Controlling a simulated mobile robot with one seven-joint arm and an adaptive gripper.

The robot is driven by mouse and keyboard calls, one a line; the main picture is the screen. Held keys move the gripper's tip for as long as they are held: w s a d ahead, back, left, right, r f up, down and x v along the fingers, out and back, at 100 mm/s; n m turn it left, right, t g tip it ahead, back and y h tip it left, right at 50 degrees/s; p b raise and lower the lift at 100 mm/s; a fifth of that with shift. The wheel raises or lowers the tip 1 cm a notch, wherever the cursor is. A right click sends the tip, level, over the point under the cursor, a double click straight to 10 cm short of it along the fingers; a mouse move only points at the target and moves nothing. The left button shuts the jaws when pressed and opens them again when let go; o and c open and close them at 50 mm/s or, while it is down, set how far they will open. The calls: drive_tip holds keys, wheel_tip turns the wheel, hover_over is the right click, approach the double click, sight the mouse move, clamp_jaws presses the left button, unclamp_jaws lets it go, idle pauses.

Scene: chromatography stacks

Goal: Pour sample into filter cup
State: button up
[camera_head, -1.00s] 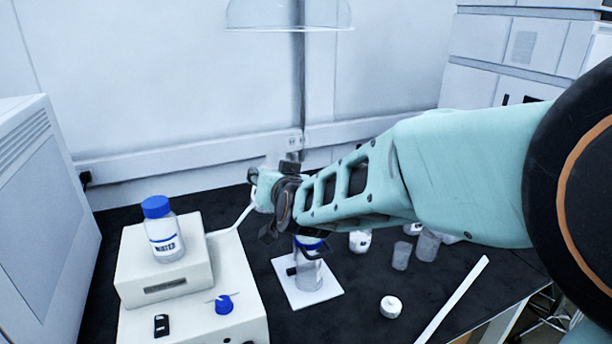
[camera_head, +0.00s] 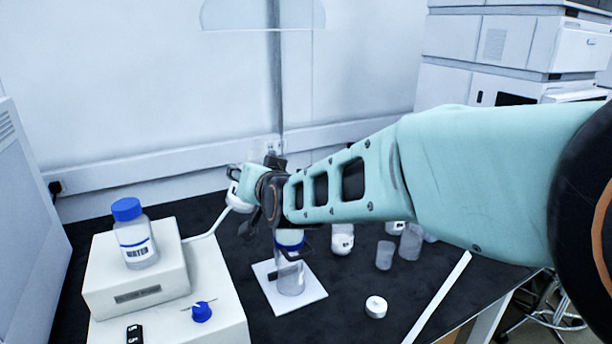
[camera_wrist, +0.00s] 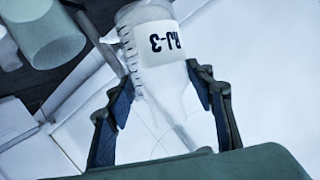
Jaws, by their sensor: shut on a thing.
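My gripper (camera_wrist: 160,80) is shut on a clear bottle (camera_wrist: 165,95) in the wrist view, one finger on each side. The bottle has a white label with dark lettering, which appears upside down. In the head view my gripper (camera_head: 257,195) is above and left of a clear vessel (camera_head: 291,279) with a blue band (camera_head: 289,241), on a white square plate (camera_head: 312,290). I take this vessel to be the filter assembly. My gripper and wrist partly cover its top, so the cup opening is hidden. I cannot tell how far the bottle is tilted.
A water bottle (camera_head: 136,238) with a blue cap stands on a white box device (camera_head: 140,292) at left. Clear cups (camera_head: 385,256), a white container (camera_head: 343,239) and a white cap (camera_head: 376,307) are right of the plate. The black bench (camera_head: 340,275) is open between them.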

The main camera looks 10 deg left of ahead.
drive_tip(key=shift+w+d+r+m+b, duration=0.1)
drive_tip(key=shift+d+m+b, duration=0.25)
drive_tip(key=shift+b, duration=2)
drive_tip(key=shift+m+y, duration=0.3)
drive_tip(key=shift+m, duration=0.05)
drive_tip(key=shift+a, duration=0.1)
drive_tip(key=shift+m+y+p, duration=0.3)
drive_tip(key=shift+p, duration=0.5)
drive_tip(key=shift+a+f+m+p, duration=0.1)
drive_tip(key=shift+f+m+p, duration=0.2)
drive_tip(key=shift+p, duration=0.1)
drive_tip(key=shift+f+m+y+p, duration=0.1)
drive_tip(key=shift+m+y+p, duration=0.2)
drive_tip(key=shift+m+y, duration=0.1)
drive_tip(key=shift+a+f+m, duration=0.15)
drive_tip(key=shift+f+m, duration=0.05)
drive_tip(key=shift+m, duration=0.2)
